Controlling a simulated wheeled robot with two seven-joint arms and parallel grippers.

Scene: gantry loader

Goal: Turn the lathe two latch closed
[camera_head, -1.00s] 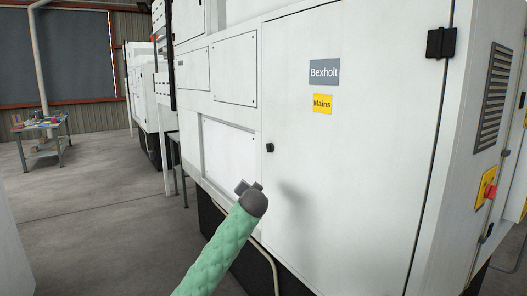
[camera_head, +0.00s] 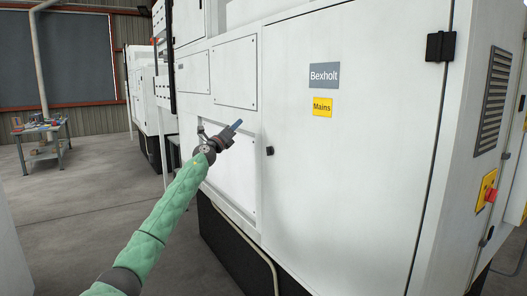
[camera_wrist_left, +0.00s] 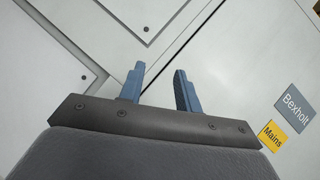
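A small black latch (camera_head: 270,150) sits on the left edge of the large white cabinet door (camera_head: 350,160) in the head view. I cannot make it out in the left wrist view. My left gripper (camera_head: 238,123) is raised in front of the cabinet, up and to the left of the latch in the picture, apart from it. In the left wrist view its two blue fingers (camera_wrist_left: 159,70) stand apart with nothing between them, facing white panels and a dark seam. My right gripper is not in view.
The door carries a grey Bexholt sign (camera_head: 324,75) and a yellow Mains label (camera_head: 322,106). A black hinge (camera_head: 440,44) and a red button (camera_head: 491,195) are at the right. A workbench (camera_head: 42,140) stands far left; the floor between is clear.

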